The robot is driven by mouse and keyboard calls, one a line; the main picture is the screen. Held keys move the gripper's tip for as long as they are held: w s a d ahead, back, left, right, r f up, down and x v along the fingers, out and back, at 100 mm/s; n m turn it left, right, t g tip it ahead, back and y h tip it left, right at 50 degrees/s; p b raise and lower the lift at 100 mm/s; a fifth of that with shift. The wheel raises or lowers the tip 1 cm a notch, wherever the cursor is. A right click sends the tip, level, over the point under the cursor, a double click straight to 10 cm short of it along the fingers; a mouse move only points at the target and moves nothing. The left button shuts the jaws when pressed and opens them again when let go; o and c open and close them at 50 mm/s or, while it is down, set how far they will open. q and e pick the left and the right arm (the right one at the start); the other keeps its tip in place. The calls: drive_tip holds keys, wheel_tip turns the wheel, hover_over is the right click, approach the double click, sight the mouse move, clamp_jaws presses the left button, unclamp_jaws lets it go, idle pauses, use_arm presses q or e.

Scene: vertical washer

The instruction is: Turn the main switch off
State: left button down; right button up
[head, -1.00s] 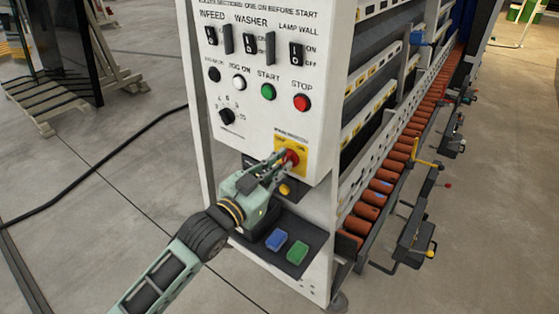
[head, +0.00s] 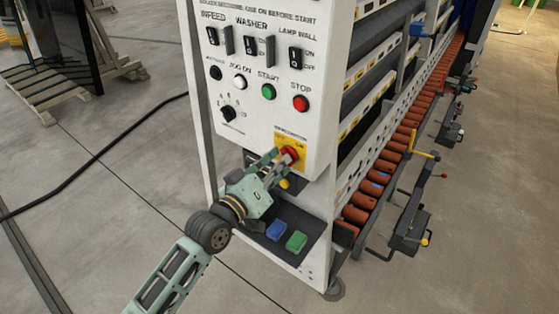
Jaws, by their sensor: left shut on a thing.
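The main switch (head: 291,153) is a red rotary knob on a yellow plate (head: 303,163), low on the white control panel. My left gripper (head: 283,159) comes up from the lower left, with its fingers shut on the red knob. The fingers cover part of the knob and plate, so I cannot read the knob's exact position. My right gripper is not in view.
Above are the black rocker switches (head: 250,50), a green start button (head: 269,92), a red stop button (head: 301,103) and a dial (head: 229,113). A dark shelf (head: 317,228) below holds a blue block (head: 276,230) and a green block (head: 297,241). Rollers (head: 385,165) run right.

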use_arm(q)
drive_tip(key=shift+f+n, duration=0.1)
drive_tip(key=shift+n, duration=0.5)
drive_tip(key=c, duration=1.8)
unclamp_jaws()
drive_tip(key=shift+c, duration=0.2)
drive_tip(key=v, duration=1.2)
